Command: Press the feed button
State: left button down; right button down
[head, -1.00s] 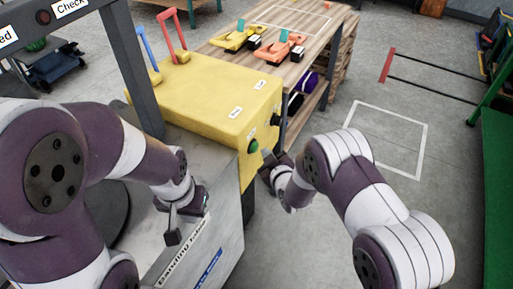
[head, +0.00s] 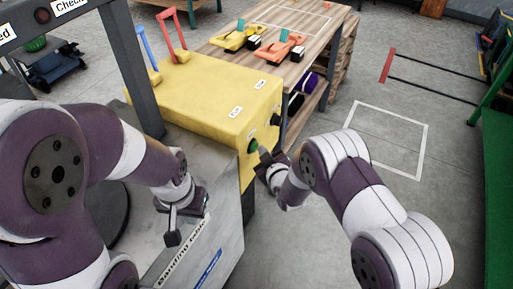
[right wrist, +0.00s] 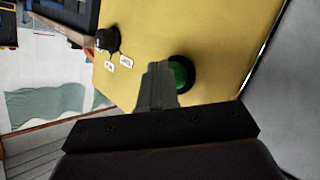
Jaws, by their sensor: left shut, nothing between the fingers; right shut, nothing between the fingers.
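A yellow box (head: 205,98) carries a green button (head: 253,146) on its side face and a black knob (head: 275,120) further along, each near a small white label. My right gripper (head: 264,153) is shut and empty, with its tips right beside the green button. In the right wrist view the shut fingers (right wrist: 157,85) partly cover the green button (right wrist: 182,76); I cannot tell whether they touch it. The black knob (right wrist: 107,40) also shows there. My left gripper (head: 172,236) is shut and empty above the grey banding table, left of the box.
A red lever (head: 172,32) and a blue lever (head: 146,48) stand on the far end of the box. Behind is a wooden table (head: 300,20) with yellow and orange tools. A grey post (head: 130,70) rises beside the box.

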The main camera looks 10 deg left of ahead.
jog(key=shift+w+a, duration=0.1)
jog(key=shift+a, duration=0.15)
dwell(0.4)
jog(key=shift+d, duration=0.1)
jog(key=shift+s+d, duration=0.35)
jog(key=shift+d, duration=0.4)
jog(key=shift+s+d+p, duration=0.25)
jog(key=shift+s+d, duration=0.05)
jog(key=shift+d, duration=0.5)
jog(key=shift+s+d+p, duration=0.25)
jog(key=shift+s+d, duration=0.1)
jog(key=shift+d, duration=0.4)
jog(key=shift+s+d+p, duration=0.25)
jog(key=shift+s+d, duration=0.05)
jog(key=shift+d, duration=0.5)
